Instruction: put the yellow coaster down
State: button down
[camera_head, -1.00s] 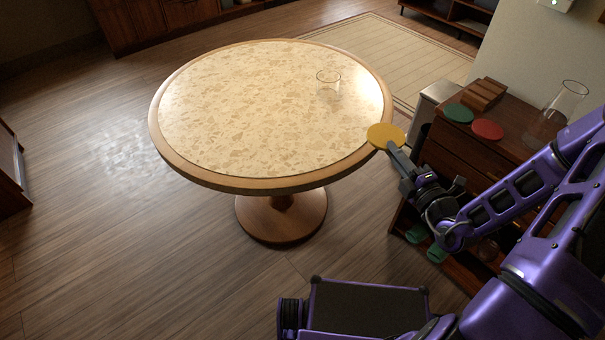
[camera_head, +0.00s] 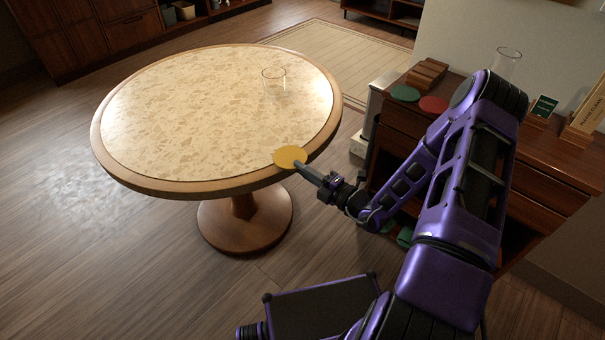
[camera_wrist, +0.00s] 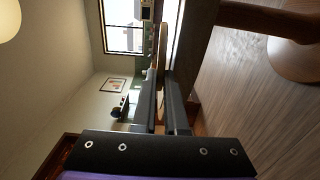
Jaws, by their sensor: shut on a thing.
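The yellow coaster (camera_head: 289,156) is a flat round disc, held out at the near right rim of the round table (camera_head: 140,180) in the head view. My gripper (camera_head: 304,167) is shut on the coaster's near edge. The coaster overlaps the table's edge in the picture; I cannot tell whether it touches the table. In the wrist view, my two dark fingers (camera_wrist: 164,100) reach forward and the coaster shows edge-on as a thin strip between them.
A clear glass (camera_head: 274,82) stands on the table's far right part; the rest of the tabletop is clear. A wooden cabinet (camera_head: 540,175) at the right bears a green coaster (camera_head: 405,93), a red coaster (camera_head: 433,104), a wooden block holder (camera_head: 427,72) and a glass vase (camera_head: 505,65).

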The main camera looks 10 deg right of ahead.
jog(key=shift+f, duration=0.45)
jog(key=shift+f, duration=0.1)
jog(key=shift+f, duration=0.15)
jog(key=c, duration=1)
grip_release()
jog(key=shift+o, duration=0.2)
jog(key=shift+r, duration=0.2)
